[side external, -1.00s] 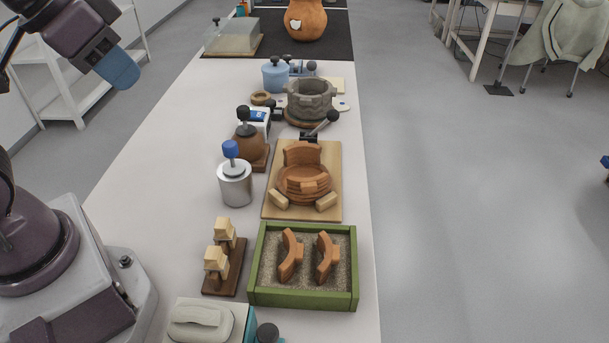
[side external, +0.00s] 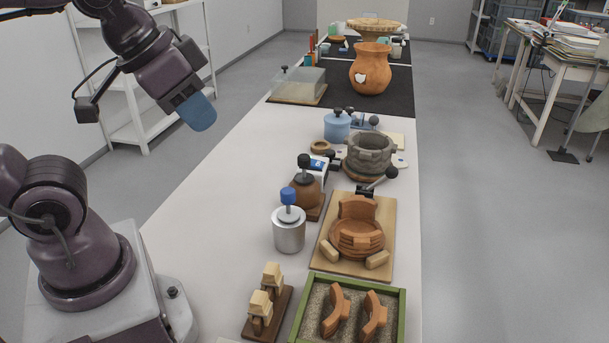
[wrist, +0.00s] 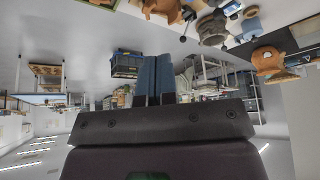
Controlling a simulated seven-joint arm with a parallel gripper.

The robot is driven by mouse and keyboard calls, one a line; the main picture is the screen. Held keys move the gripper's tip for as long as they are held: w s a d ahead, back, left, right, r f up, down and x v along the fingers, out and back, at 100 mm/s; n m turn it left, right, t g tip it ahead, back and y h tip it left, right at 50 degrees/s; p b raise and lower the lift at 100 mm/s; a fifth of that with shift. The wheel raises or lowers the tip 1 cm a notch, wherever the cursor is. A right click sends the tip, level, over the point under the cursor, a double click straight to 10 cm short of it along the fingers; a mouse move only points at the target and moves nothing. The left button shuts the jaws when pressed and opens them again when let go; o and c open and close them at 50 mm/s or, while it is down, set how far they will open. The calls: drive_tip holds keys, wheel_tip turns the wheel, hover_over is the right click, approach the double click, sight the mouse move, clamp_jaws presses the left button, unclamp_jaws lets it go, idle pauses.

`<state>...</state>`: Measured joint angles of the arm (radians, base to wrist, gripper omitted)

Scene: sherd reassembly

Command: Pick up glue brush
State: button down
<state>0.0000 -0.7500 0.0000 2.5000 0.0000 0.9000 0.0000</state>
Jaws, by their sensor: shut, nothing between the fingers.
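My gripper (side external: 197,112) is shut and empty, raised in the air to the left of the table. In the wrist view its blue fingers (wrist: 153,80) are together with nothing between them. Two upright handles stand near the table's middle. One has a blue knob (side external: 288,196) and stands in a silver can (side external: 289,232). The other has a black knob (side external: 304,161) and stands in a brown pot (side external: 307,188) on a wooden base. I cannot tell which is the glue brush; any bristles are hidden. My gripper is apart from both.
A board (side external: 329,254) holds a partly built terracotta bowl (side external: 356,238). A green sand tray (side external: 401,314) with two sherds is at the front, beside a stand of pale blocks (side external: 261,307). A grey ring pot (side external: 369,154) and blue pot (side external: 337,126) are farther back. The table's left side is clear.

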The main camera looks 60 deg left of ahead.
drive_tip(key=c, duration=0.7)
unclamp_jaws()
drive_tip(key=shift+a, duration=0.1)
